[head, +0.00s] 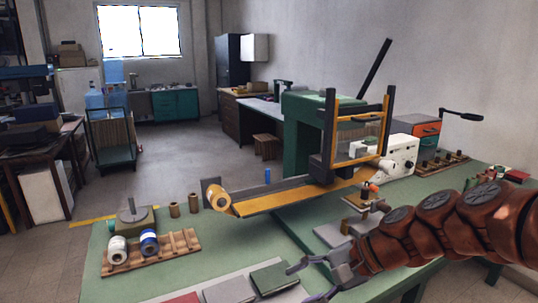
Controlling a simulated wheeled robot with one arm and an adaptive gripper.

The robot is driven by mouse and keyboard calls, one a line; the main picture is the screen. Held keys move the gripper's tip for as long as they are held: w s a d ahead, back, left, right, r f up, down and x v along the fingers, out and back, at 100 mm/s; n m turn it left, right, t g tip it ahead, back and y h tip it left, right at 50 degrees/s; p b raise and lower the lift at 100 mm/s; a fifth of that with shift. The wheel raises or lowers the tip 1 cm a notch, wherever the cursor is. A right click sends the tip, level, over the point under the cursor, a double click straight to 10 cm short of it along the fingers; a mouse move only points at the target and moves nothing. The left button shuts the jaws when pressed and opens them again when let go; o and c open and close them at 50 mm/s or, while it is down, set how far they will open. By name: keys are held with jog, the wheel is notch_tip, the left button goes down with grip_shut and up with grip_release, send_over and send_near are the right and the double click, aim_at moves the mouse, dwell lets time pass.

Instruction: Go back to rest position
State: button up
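My gripper (306,283) is at the bottom centre, over the green table (125,268). Its two fingers are spread apart and nothing shows between them. My arm reaches in from the right edge. A dark green cover (273,278) lies just left of the fingers. A grey cover (229,291) lies beside it, and a red cover (183,298) is cut off by the bottom edge. I cannot tell whether a finger touches the green cover.
A green machine (305,135) with an orange frame stands on the table behind my gripper. A wooden rack (150,257) with thread spools is at the left. Small blocks (330,235) and a white box (397,153) stand near my arm. Open floor (185,155) lies beyond.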

jog(key=s+f+n+g+h+p, duration=0.2)
jog(key=s+f+n+h, duration=0.15)
jog(key=s, duration=0.75)
jog(key=s+d+f+n+g+h+p, duration=0.1)
jog(key=s+d+n+h, duration=0.4)
jog(key=s+d, duration=0.6)
jog(key=shift+s+g+h+p, duration=0.35)
jog(key=shift+s+h, duration=0.2)
jog(key=shift+h, duration=0.2)
